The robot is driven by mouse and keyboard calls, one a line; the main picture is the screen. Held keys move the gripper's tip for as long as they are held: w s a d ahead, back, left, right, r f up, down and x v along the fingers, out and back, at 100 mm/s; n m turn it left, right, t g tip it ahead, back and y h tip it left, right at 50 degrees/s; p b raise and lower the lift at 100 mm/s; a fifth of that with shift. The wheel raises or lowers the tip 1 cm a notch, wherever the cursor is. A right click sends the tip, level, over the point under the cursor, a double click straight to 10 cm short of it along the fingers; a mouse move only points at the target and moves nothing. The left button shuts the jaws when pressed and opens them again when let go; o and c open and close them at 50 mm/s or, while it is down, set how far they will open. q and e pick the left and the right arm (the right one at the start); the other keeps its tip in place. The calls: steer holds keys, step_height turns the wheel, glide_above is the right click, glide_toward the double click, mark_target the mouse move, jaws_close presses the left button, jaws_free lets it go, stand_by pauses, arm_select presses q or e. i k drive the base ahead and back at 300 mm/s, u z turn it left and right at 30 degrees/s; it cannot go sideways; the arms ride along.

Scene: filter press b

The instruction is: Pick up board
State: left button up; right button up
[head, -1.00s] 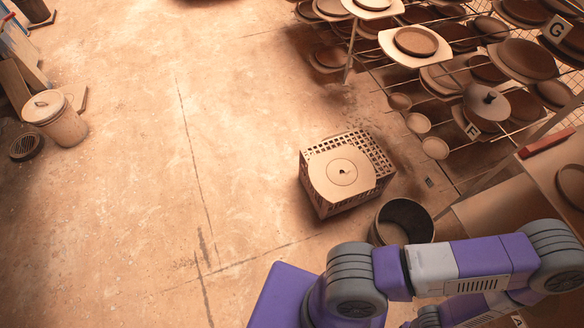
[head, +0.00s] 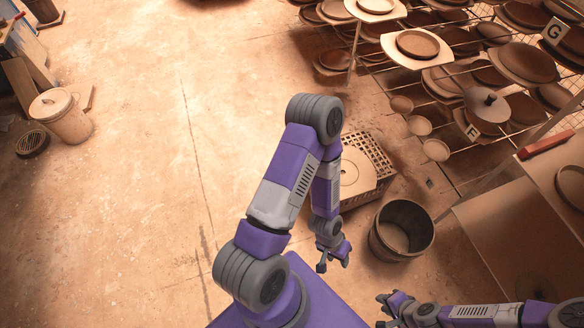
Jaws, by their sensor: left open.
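A pale flat board with a round disc marking (head: 352,170) lies on top of a perforated crate (head: 372,152) on the floor. My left arm covers the board's left part. My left gripper (head: 334,265) hangs below and in front of the crate, pointing down. It is open and empty, apart from the board. My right gripper (head: 383,310) is low at the bottom right, with its fingers apart and nothing visible between them.
A dark round bin (head: 402,229) stands right of the crate. A rack with plates and bowls (head: 470,75) fills the upper right. A table (head: 515,235) is at the right edge. A lidded bucket (head: 62,115) stands far left.

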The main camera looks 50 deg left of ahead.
mark_target(360, 178)
steer(key=u, duration=1.3)
steer(key=i, duration=1)
